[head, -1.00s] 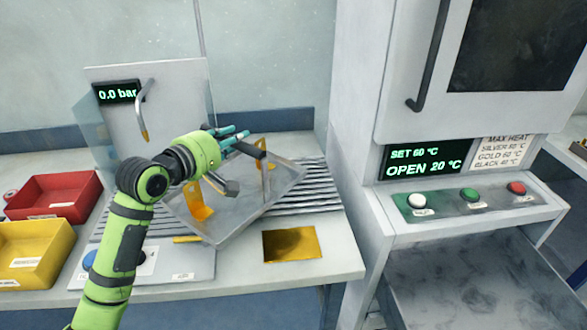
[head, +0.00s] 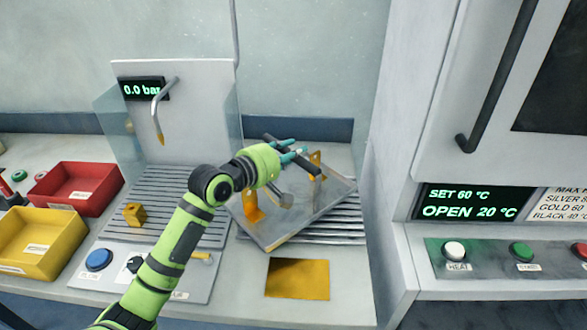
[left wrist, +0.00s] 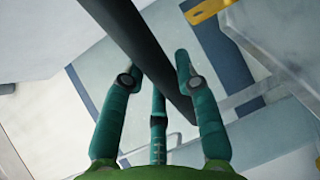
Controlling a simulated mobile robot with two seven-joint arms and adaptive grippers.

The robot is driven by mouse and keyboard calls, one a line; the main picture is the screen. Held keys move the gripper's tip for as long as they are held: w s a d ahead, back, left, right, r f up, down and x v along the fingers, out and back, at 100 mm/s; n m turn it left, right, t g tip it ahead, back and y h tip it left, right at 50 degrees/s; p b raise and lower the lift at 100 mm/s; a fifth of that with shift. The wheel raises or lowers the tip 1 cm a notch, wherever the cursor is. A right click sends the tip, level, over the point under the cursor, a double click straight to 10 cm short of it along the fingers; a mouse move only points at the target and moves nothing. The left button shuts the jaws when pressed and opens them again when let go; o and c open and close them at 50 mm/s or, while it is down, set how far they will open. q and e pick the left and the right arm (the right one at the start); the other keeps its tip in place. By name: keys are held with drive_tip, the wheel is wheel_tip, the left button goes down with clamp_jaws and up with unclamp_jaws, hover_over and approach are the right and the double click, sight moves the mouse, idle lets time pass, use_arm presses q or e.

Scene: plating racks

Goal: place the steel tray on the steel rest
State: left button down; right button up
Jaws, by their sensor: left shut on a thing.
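The steel tray (head: 292,222) is a flat grey plate with two upright orange brackets and a dark bar over it. It shows in the head view, turned at an angle above the counter. My left gripper (head: 290,153) is shut on the dark bar, which also passes between its teal fingers in the left wrist view (left wrist: 150,60). A ribbed metal rack (head: 345,222), which seems to be the steel rest, lies under and beside the tray, partly hidden by it. I cannot tell whether the tray touches it. My right gripper is not in view.
A gold plate (head: 297,279) lies in front of the rack. A tall oven cabinet (head: 440,150) stands right.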

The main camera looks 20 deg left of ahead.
use_arm(q)
wheel_tip(320, 180, down, 4)
drive_tip(key=shift+w+r, duration=0.1)
drive_tip(key=shift+w, duration=0.05)
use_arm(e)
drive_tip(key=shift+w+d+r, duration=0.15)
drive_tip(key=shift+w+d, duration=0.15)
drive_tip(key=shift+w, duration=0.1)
use_arm(q)
drive_tip(key=shift+f, duration=0.2)
drive_tip(key=c, duration=0.9)
unclamp_jaws()
drive_tip(key=shift+f, duration=0.15)
drive_tip(key=shift+c, duration=0.2)
drive_tip(key=b+v, duration=0.1)
drive_tip(key=v, duration=1.1)
drive_tip(key=shift+b, duration=0.35)
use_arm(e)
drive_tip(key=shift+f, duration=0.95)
use_arm(q)
drive_tip(key=shift+d, duration=0.15)
